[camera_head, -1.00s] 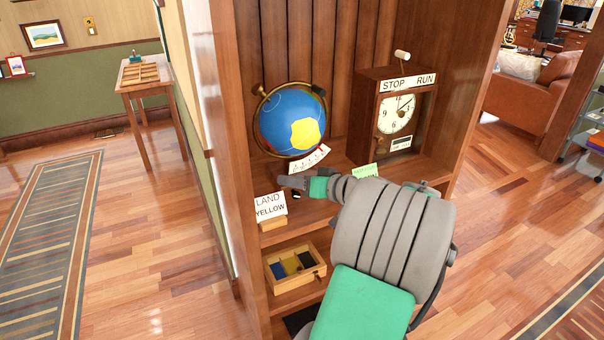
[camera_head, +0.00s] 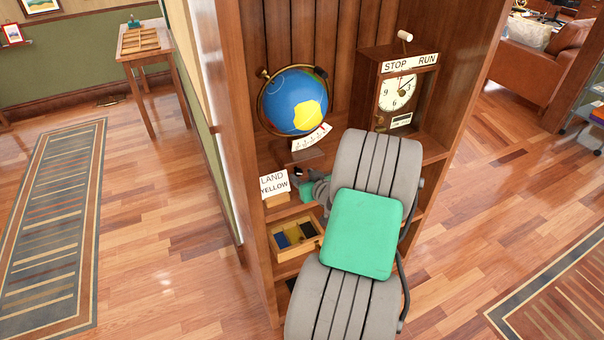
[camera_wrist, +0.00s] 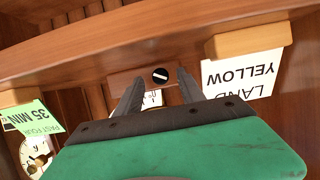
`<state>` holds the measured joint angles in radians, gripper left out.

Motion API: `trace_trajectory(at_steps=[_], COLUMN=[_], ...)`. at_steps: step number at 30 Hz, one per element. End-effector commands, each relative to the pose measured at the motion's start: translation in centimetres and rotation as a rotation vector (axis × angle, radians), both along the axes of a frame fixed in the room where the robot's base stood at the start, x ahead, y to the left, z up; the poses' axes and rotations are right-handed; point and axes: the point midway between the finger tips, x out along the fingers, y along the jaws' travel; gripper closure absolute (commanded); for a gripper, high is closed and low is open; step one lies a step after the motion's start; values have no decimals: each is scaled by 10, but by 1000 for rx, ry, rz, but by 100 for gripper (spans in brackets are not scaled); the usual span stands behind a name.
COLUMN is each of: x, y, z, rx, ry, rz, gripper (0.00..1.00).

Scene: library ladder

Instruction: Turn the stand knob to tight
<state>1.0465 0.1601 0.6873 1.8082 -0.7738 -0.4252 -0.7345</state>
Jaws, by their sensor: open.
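The stand knob (camera_wrist: 160,76), a small black disc with a white line, shows in the wrist view on a brown block at the globe stand's foot. Its line is slightly tilted from level in that view. My gripper (camera_wrist: 160,88) is open, with its two dark fingers pointing toward the knob and one on each side of it in the picture. I cannot tell whether they touch it. In the head view my gripper (camera_head: 305,186) is low in front of the shelf, below the globe (camera_head: 296,101); my arm hides part of it. No tight label is readable.
A "LAND YELLOW" card (camera_head: 274,184) stands left of my gripper. A STOP/RUN clock (camera_head: 398,92) stands right of the globe. Below is a wooden tray (camera_head: 297,255) with coloured compartments. A green "35 MIN" card (camera_wrist: 34,122) shows at left in the wrist view.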

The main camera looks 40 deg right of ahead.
Motion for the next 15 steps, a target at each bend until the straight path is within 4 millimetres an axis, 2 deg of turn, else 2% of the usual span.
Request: trace_trajectory(at_steps=[4, 11, 15], x=[12, 13, 13], y=[-3, -4, -4], z=[-4, -5, -5], rx=[1, 0, 1], ry=[-1, -1, -1], rz=[1, -1, 0], gripper=[54, 54, 66])
